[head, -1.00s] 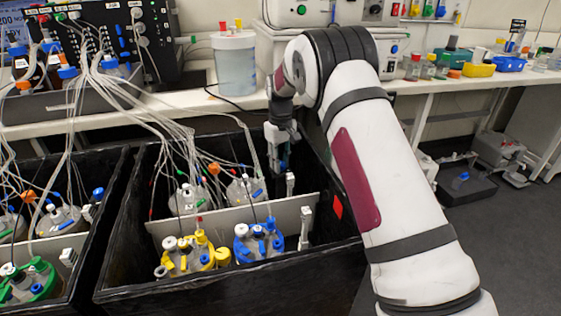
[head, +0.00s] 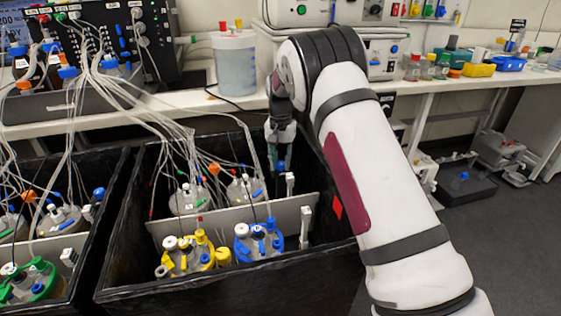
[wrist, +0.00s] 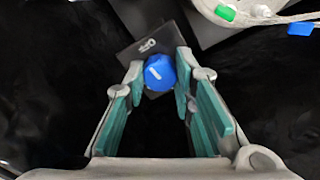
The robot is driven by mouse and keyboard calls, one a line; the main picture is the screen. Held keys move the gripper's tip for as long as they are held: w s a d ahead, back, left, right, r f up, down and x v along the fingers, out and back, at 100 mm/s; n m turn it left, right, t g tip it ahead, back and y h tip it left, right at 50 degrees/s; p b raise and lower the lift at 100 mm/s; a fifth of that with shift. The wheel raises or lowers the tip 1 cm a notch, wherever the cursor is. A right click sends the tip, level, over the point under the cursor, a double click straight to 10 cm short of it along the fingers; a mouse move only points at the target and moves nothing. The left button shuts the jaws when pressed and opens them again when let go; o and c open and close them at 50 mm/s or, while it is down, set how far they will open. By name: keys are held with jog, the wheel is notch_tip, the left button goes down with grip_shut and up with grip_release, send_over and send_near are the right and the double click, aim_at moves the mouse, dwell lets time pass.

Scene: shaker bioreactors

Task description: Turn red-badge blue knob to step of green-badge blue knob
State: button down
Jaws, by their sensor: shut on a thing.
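A blue knob (wrist: 159,72) with a short white pointer line sits between my fingertips in the wrist view. The line slants from upper left to lower right. My gripper (wrist: 160,80) is shut on this knob, its green-padded fingers at either side. In the head view my gripper (head: 279,160) reaches down into the right black box, and the knob (head: 281,167) shows at its tips. A red badge (head: 337,208) is on that box's right wall. Another blue knob (head: 99,193) shows at the right of the left box. No green badge can be made out.
The right black box (head: 300,270) holds several bottles, with blue-capped (head: 258,243) and yellow-capped (head: 188,252) ones in front of a pale divider (head: 160,232). Tubes (head: 140,110) hang over both boxes. A bench (head: 160,112) with equipment runs behind.

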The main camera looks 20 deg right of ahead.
aim_at(280, 163)
jog(key=shift+m, duration=0.9)
jog(key=c, duration=1.3)
grip_release()
jog(key=shift+c, duration=0.2)
notch_tip(280, 163, up, 12)
